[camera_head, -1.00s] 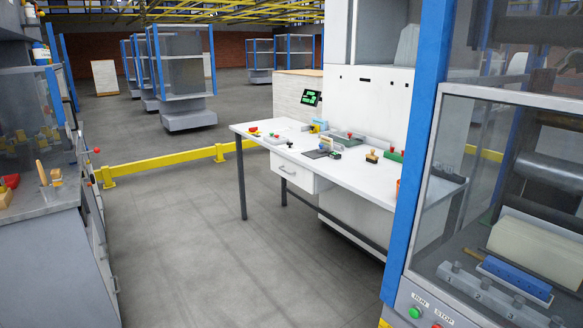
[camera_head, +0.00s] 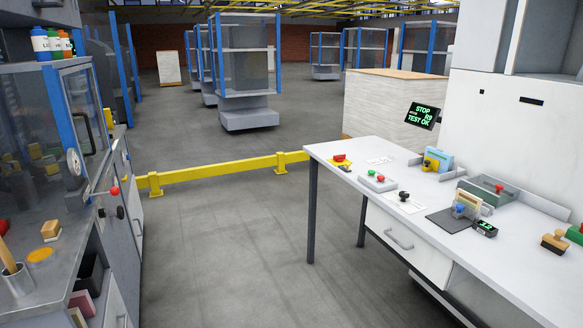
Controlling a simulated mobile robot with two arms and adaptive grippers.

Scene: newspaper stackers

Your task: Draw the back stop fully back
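Neither of my grippers is in view. I cannot tell for sure which part is the back stop. A small box with red and green buttons (camera_head: 377,180) and a black knob on a white plate (camera_head: 404,198) are nearer the left end. At left, a grey machine has a handwheel (camera_head: 74,162) and a red-knobbed lever (camera_head: 114,191).
A low yellow rail (camera_head: 220,171) crosses the floor ahead between the grey machine and the white table. The grey floor (camera_head: 230,255) between them is clear. Blue-framed stackers (camera_head: 248,70) stand beyond the rail. The table's drawer (camera_head: 405,243) is shut.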

